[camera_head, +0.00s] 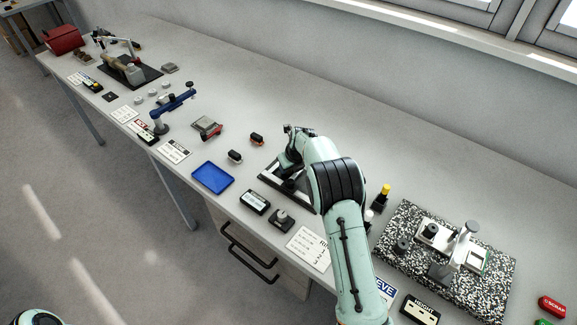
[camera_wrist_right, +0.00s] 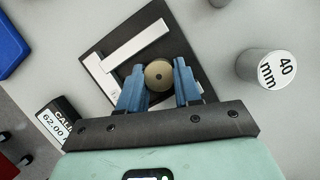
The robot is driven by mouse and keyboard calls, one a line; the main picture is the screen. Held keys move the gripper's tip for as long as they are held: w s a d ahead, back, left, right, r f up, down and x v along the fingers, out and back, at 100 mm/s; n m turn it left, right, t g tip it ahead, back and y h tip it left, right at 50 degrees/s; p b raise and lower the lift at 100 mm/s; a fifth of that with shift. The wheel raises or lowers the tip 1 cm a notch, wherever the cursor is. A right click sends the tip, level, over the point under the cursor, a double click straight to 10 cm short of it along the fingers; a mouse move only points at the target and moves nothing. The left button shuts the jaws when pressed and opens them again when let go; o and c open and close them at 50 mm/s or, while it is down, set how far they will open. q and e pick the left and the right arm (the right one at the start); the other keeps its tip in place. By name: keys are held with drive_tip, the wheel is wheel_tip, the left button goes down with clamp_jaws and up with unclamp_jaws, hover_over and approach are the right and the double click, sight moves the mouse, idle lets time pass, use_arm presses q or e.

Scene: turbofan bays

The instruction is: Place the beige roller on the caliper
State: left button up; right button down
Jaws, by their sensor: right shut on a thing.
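The beige roller (camera_wrist_right: 158,75) shows end-on in the right wrist view, a tan disc with a small dark centre. My right gripper (camera_wrist_right: 158,82) is shut on it with its two blue fingers on either side. The caliper (camera_wrist_right: 130,48) is a dark plate with pale metal bars in an L shape. The roller is over this plate, beside the bars; I cannot tell whether it touches. In the head view the caliper (camera_head: 269,175) is partly hidden by my right arm, and the roller is hidden. My left gripper is not in view.
A blue tray (camera_head: 213,177) and a black display (camera_head: 255,202) are left of my right arm. A cylinder marked 40 mm (camera_wrist_right: 268,69) stands right of the caliper in the wrist view. A speckled slab (camera_head: 404,268) with a fixture lies at right.

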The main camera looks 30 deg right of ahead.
drive_tip(key=shift+w, duration=0.1)
drive_tip(key=c, duration=1.1)
unclamp_jaws()
drive_tip(key=shift+o, duration=0.2)
drive_tip(key=v, duration=1.2)
